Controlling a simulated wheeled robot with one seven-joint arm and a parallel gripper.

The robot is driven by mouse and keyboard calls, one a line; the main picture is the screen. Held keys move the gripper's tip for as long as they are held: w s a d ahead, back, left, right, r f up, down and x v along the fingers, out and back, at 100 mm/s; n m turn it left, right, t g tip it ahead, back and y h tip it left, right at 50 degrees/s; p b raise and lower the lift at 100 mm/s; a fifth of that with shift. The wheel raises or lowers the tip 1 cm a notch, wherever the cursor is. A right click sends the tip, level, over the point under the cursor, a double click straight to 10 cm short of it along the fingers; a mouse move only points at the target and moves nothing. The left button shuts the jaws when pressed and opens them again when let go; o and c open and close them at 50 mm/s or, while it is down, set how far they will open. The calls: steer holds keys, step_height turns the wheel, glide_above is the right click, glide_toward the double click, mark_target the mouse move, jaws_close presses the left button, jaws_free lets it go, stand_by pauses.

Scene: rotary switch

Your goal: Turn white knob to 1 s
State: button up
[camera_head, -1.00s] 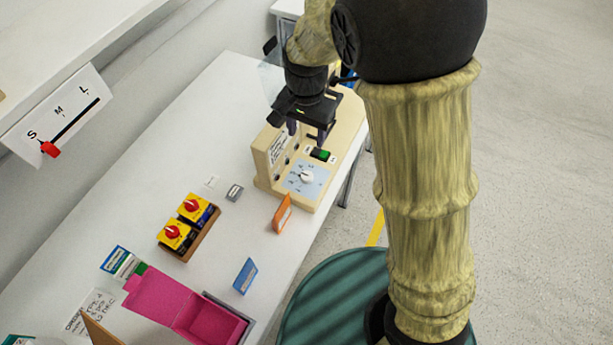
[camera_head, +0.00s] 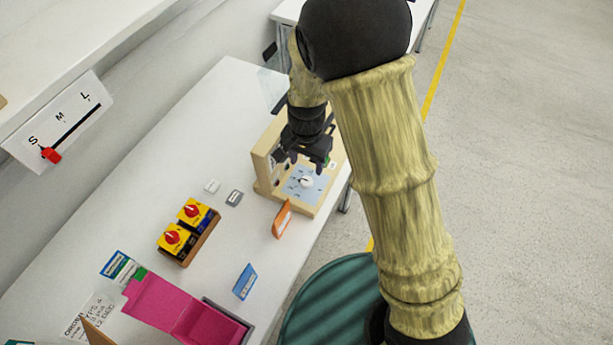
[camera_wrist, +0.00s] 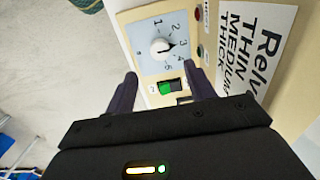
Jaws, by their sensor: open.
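The white knob (camera_head: 306,181) sits on a light blue dial plate (camera_head: 294,189) on the beige switch box (camera_head: 262,168) at the far end of the table. In the wrist view the knob (camera_wrist: 160,46) shows clearly, with numbers around it on the plate (camera_wrist: 149,66). Its dark pointer mark faces right, near the 3. My gripper (camera_wrist: 165,85) is open and empty. Its two fingers are apart, short of the knob in the wrist view, with a green rocker switch (camera_wrist: 167,87) between them. In the head view my gripper (camera_head: 304,166) is just above the box.
Red-knobbed yellow switches (camera_head: 183,229), a blue card (camera_head: 245,281) and an open pink box (camera_head: 186,308) lie nearer. A paper sign (camera_wrist: 251,45) is on the box's upright panel.

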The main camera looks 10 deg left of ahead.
mark_target(307, 180)
step_height(307, 180, down, 8)
steer(key=shift+f, duration=0.1)
stand_by(0.4)
steer(key=c, duration=0.8)
